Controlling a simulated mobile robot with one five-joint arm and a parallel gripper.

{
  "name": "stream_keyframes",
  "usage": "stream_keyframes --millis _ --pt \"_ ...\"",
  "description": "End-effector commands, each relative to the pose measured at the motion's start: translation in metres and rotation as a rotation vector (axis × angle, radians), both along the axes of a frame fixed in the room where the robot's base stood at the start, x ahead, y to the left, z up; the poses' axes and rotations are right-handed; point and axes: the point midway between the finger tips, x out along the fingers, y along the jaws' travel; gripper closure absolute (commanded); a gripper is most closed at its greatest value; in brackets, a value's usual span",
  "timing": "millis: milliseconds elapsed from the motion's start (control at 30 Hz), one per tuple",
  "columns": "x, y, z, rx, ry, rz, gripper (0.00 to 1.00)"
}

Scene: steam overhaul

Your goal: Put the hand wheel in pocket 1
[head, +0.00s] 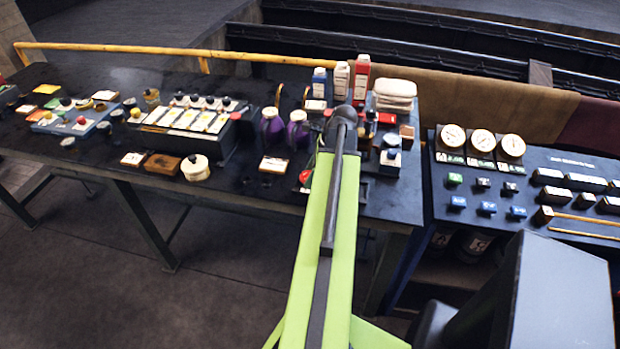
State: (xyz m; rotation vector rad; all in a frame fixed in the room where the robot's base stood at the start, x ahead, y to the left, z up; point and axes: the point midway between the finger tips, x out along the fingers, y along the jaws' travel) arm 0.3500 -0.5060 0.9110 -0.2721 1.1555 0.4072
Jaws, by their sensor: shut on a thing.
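My green arm (325,250) reaches up from the bottom over the right part of the dark bench. My gripper is not visible; the arm hides the area around its far end. I cannot make out the hand wheel for certain. A small red and green item (305,176) shows at the left edge of the arm, too small to name. A long dark rack (222,146) with a row of white and yellow labelled slots stands mid-bench. Its numbers are not legible, and I cannot tell which place is pocket 1.
A round cream pot (195,168) sits at the front edge. Red bottle (361,79) and stacked cream cloths (395,92) stand at the back. A gauge panel (482,141) is on the right-hand bench. A yellow rail (130,48) runs behind.

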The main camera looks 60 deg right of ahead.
Motion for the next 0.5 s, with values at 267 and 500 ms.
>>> stream_keyframes --millis 267,500 --pt "0.0003 0.0002 -0.0021 0.000 0.000 0.001 0.36" --pt "0.0005 0.0003 -0.0021 0.000 0.000 0.001 0.25"
